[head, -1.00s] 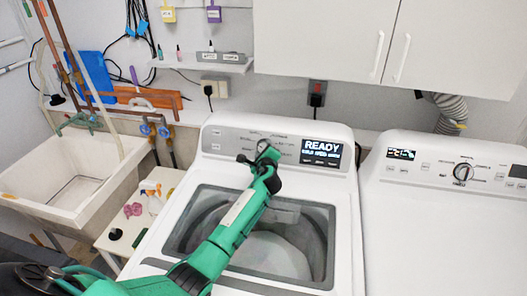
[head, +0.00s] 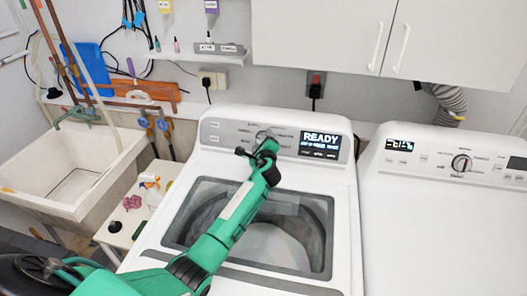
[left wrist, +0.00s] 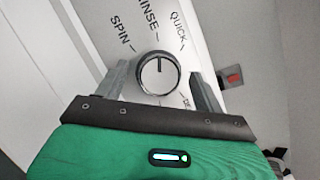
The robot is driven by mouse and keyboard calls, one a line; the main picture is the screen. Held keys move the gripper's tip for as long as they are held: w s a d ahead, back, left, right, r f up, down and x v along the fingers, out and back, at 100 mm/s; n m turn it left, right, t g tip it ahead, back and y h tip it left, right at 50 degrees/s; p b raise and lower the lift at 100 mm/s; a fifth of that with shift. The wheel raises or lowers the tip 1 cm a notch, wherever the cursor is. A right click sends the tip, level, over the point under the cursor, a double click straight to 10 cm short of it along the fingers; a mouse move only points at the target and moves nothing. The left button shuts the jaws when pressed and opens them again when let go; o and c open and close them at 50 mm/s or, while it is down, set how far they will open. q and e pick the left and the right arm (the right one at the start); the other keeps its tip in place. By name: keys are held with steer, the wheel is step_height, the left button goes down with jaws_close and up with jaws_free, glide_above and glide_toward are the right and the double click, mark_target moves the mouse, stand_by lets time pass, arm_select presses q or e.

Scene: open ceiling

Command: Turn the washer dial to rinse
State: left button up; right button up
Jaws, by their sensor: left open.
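The washer dial (left wrist: 158,73) is a round knob with a dark rim and pale face on the left washer's control panel (head: 225,135). In the left wrist view its dark mark points up, roughly toward the RINSE label (left wrist: 148,14), with SPIN to the left and QUICK to the right. My left gripper (head: 258,148) is at the panel, largely covering the dial in the head view. In the left wrist view its open fingers stand either side of the dial. A gap shows at the right finger; contact at the left is unclear. My right gripper is out of view.
The washer display (head: 320,146) reads READY. A second white machine (head: 440,220) with its own dial (head: 461,164) stands at the right. A sink (head: 75,170) and small side table (head: 135,215) are at the left. White cabinets (head: 385,40) hang above.

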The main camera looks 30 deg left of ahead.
arm_select(q)
steer(key=b+v, duration=0.3)
steer(key=v, duration=1)
steer(key=shift+s, duration=0.15)
steer(key=shift+d, duration=0.1)
